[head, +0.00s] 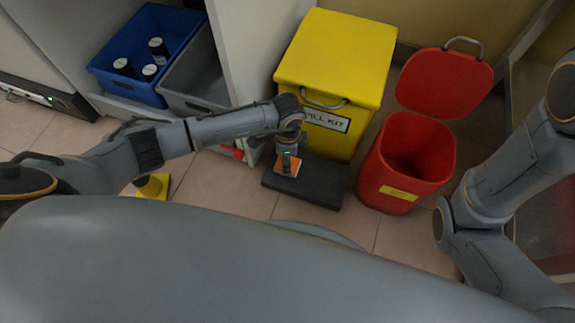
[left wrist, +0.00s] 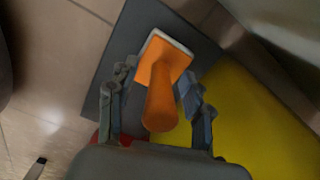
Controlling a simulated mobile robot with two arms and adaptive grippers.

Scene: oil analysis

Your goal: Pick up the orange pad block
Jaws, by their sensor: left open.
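The orange pad block (head: 286,168) sits on a dark flat platform (head: 322,190) on the floor, in front of the yellow spill kit bin. The left wrist view shows it as an orange block with a pale edge and a rounded orange handle (left wrist: 161,100) pointing toward the camera. My left gripper (head: 289,152) is directly over it. In the left wrist view its open fingers (left wrist: 156,80) stand on either side of the handle; whether the right-hand finger touches it is hard to tell. My right gripper is out of view.
The yellow spill kit bin (head: 338,55) stands behind the platform. A red bin (head: 405,165) with its lid (head: 445,82) raised is to the right. A blue crate (head: 185,30) with black bottles and a grey crate (head: 190,85) are on the left. A small yellow object (head: 155,187) is on the floor.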

